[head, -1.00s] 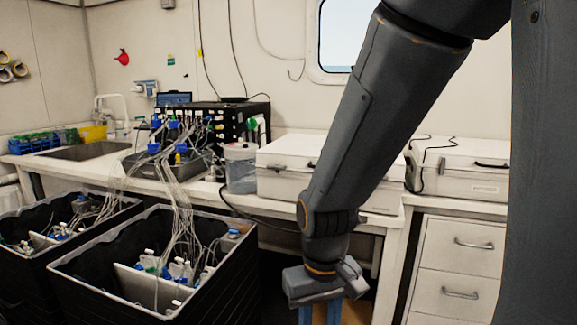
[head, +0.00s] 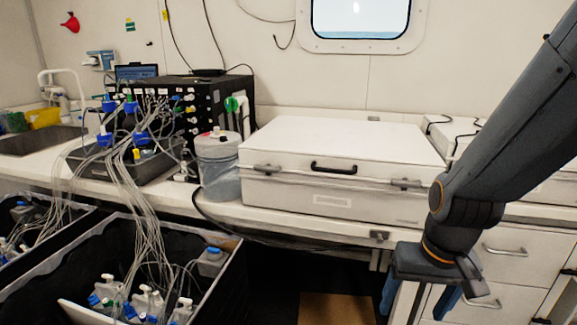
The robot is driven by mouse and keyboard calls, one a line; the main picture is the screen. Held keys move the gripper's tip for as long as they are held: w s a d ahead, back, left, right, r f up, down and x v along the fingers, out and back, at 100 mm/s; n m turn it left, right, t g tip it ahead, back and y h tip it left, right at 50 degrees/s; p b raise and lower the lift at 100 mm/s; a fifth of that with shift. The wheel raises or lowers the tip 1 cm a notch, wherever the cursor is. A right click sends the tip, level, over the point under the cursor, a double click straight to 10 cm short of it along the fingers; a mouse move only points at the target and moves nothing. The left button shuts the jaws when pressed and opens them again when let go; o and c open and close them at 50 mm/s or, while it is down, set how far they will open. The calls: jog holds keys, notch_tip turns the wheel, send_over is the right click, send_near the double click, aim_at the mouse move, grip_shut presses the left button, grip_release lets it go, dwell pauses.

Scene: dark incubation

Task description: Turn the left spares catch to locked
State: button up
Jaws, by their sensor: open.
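A large white case (head: 340,165) sits closed on the bench, with a dark handle (head: 334,168) on its front. A small grey catch (head: 267,169) is at the left of its front seam, and a similar catch (head: 405,183) is at the right. Both look roughly crosswise; I cannot tell whether either is locked. The case label (head: 332,201) is too small to read. My gripper (head: 418,298) points down in front of the bench, with its blue fingers apart and empty. It is below and right of the case, well away from the left catch.
A clear lidded container (head: 217,165) stands just left of the case. Black crates (head: 215,300) with bottles and tubing stand at the lower left. A second white case (head: 460,135) is at the right, partly behind my arm. A small grey fitting (head: 379,236) is on the bench edge.

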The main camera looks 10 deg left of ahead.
aim_at(265, 170)
jog(key=w+a+r+t+y+p, duration=0.1)
jog(key=w+a+r+t+p, duration=0.2)
jog(key=w+a, duration=0.7)
jog(key=w+a+r+t+y+p, duration=0.1)
jog(key=w+a+r+t, duration=0.2)
jog(key=w+a+t, duration=0.55)
jog(key=s+a+r+m+t+h+p, duration=0.1)
jog(key=s+a+r+t+h+p, duration=0.15)
jog(key=a+r, duration=0.4)
jog(key=s+a+r+t+h+p, duration=0.2)
jog(key=s+a+r+t, duration=0.1)
jog(key=a, duration=0.7)
jog(key=shift+y, duration=0.35)
jog(key=w, duration=0.2)
jog(key=w+p, duration=0.1)
jog(key=w, duration=0.4)
jog(key=shift+w+d, duration=0.1)
jog(key=shift+d, duration=0.25)
jog(key=c, duration=1)
jog(key=shift+f, duration=0.1)
jog(key=shift+c, duration=0.2)
